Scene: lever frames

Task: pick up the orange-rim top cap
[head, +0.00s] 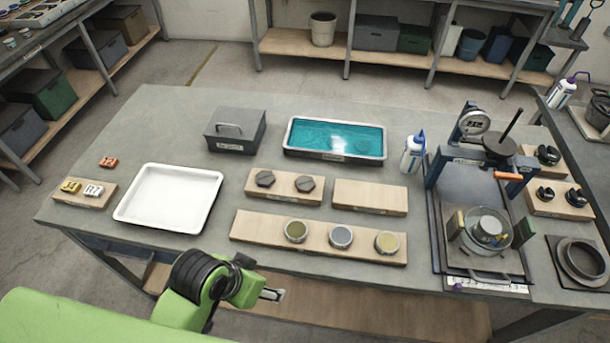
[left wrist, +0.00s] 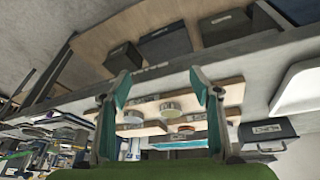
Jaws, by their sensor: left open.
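No orange rim shows clearly in the head view. Three round caps stand in a row on the long front board (head: 262,226): an olive one (head: 296,231), a grey one (head: 340,237) and a yellowish one (head: 387,243). In the left wrist view a small round piece with a reddish-orange edge (left wrist: 186,130) shows between the fingers; I cannot tell which piece it is. My left gripper (head: 272,294) is open and empty in front of the table's near edge, short of the board. Its spread fingers also show in the left wrist view (left wrist: 161,82). My right gripper is not in view.
Behind the front board are a board with two dark hexagonal pieces (head: 284,182) and a bare board (head: 370,197). A white tray (head: 168,197) lies left, a teal-filled tray (head: 334,138) at the back. A press (head: 482,190) stands right.

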